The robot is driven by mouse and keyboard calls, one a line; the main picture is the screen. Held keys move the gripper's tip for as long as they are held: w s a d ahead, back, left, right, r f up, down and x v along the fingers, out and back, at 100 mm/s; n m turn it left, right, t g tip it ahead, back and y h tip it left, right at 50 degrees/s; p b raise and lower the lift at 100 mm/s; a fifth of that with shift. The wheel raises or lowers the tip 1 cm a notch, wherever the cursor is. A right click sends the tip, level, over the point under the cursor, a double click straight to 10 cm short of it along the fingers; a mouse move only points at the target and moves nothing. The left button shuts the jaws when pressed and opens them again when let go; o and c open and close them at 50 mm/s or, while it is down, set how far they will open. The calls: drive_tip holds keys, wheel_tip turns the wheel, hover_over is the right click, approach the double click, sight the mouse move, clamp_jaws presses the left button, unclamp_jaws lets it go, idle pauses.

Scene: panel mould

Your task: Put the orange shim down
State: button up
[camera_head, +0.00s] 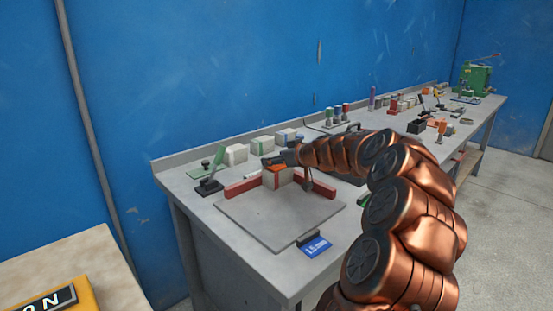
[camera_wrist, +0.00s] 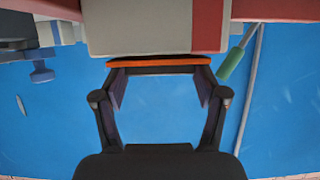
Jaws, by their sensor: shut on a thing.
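The orange shim (camera_head: 270,163) is thin and flat. It also shows edge-on in the wrist view (camera_wrist: 158,61), spanning my two fingertips. My gripper (camera_head: 280,160) is shut on it; in the wrist view my gripper (camera_wrist: 160,70) has its fingers spread along the shim's length. A pale block with a red stripe (camera_head: 275,179) is directly under the shim, and the block fills the top of the wrist view (camera_wrist: 145,28). I cannot tell whether shim and block touch.
The block stands on a grey plate (camera_head: 280,222) in the corner of red rails (camera_head: 316,187). A blue label (camera_head: 315,247) is at the front edge. The plate's front is clear.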

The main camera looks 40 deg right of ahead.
drive_tip(key=shift+f+b, duration=0.2)
drive_tip(key=shift+b, duration=0.1)
drive_tip(key=o, duration=0.9)
drive_tip(key=shift+o, duration=0.2)
drive_tip(key=shift+r, duration=0.15)
drive_tip(key=shift+r+p, duration=0.2)
drive_tip(key=shift+p, duration=0.25)
drive_tip(key=b+v, duration=0.1)
drive_tip(key=v, duration=1.1)
drive_tip(key=shift+f, duration=0.2)
